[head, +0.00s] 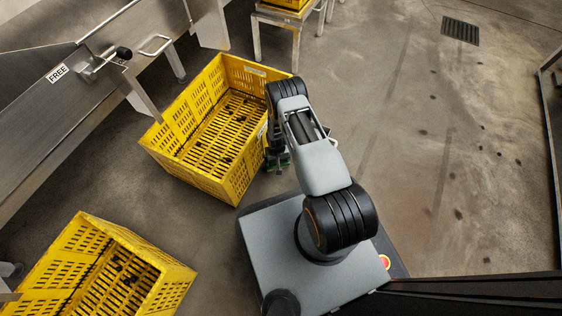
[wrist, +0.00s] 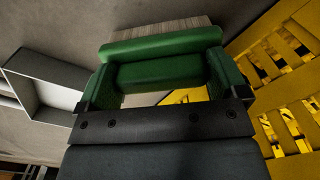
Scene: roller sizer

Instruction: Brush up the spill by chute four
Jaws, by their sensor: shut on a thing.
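My gripper (head: 277,152) hangs low beside the right side of the middle yellow crate, partly hidden by my arm in the head view. In the wrist view my gripper (wrist: 162,88) is shut on a green brush (wrist: 160,46), with pale, streaked bristles showing beyond its green body. A bit of green also shows under the gripper in the head view. Small dark spots (head: 480,127) are scattered on the floor to the right; I cannot tell whether they are loose bits or stains. No chute number is readable.
The middle yellow crate (head: 237,187) and a lower-left yellow crate (head: 176,292) hold dark bits. A metal chute (head: 40,110) bears a FREE label. A grey open-sided thing (wrist: 50,88) shows at left in the wrist view. Open floor lies right, with a drain grate (head: 460,30).

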